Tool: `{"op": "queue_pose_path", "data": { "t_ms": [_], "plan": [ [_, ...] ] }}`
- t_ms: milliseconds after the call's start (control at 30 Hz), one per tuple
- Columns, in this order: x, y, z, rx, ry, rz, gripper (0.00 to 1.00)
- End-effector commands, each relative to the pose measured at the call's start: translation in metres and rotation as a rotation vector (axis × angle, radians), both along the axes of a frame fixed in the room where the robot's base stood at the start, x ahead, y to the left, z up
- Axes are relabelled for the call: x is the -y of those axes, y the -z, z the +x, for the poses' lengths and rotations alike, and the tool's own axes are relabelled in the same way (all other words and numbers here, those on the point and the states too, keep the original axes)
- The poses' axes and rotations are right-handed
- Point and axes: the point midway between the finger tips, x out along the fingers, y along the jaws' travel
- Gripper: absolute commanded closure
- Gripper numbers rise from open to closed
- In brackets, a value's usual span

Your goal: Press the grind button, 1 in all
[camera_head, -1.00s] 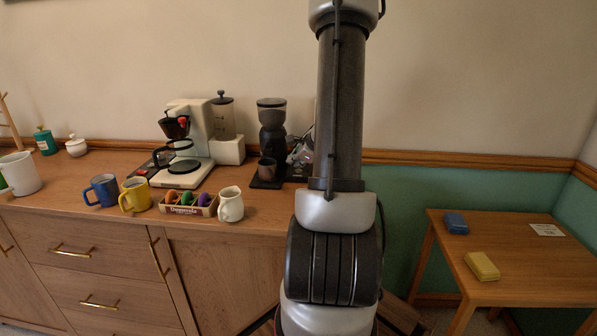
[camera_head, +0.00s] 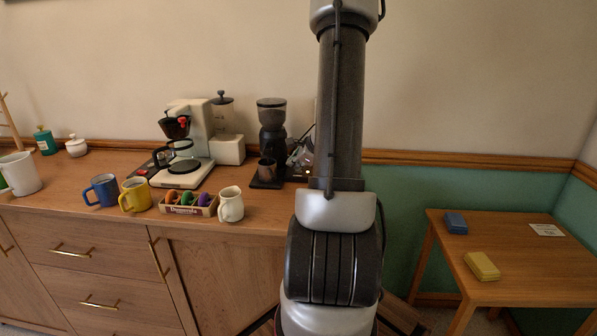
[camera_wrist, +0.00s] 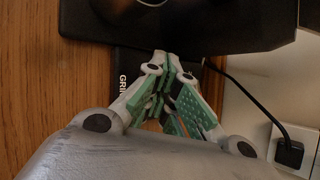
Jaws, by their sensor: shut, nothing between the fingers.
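The black coffee grinder (camera_head: 272,128) stands upright on the counter, left of my arm in the head view. Its dark base (camera_wrist: 220,22) fills the top of the wrist view. A black plate with white letters "GRI" (camera_wrist: 123,88) juts from the base, partly covered by my fingers. My gripper (camera_wrist: 167,62) is shut and empty, its fingertips over this plate at the base's edge. The grind button itself is not clearly visible; the fingers may hide it, and I cannot tell whether they touch it. In the head view my gripper (camera_head: 300,155) is partly hidden behind my arm.
A metal cup (camera_head: 267,168) stands at the grinder's front. The coffee maker (camera_head: 190,150), a cream jug (camera_head: 231,205), a box of coloured pods (camera_head: 188,204) and mugs stand to the left. A black cable and plug (camera_wrist: 288,152) lie right of my gripper.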

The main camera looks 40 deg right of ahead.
Motion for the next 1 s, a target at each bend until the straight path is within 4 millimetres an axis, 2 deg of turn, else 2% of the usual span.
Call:
{"op": "queue_pose_path", "data": {
  "t_ms": [367, 700, 1000],
  "plan": [
    [0.000, 0.001, 0.000, -0.001, 0.001, 0.000, 1.00],
    [0.000, -0.014, 0.000, 0.001, 0.001, -0.001, 1.00],
    [0.000, -0.015, 0.000, 0.000, 0.000, 0.000, 1.00]
  ]
}}
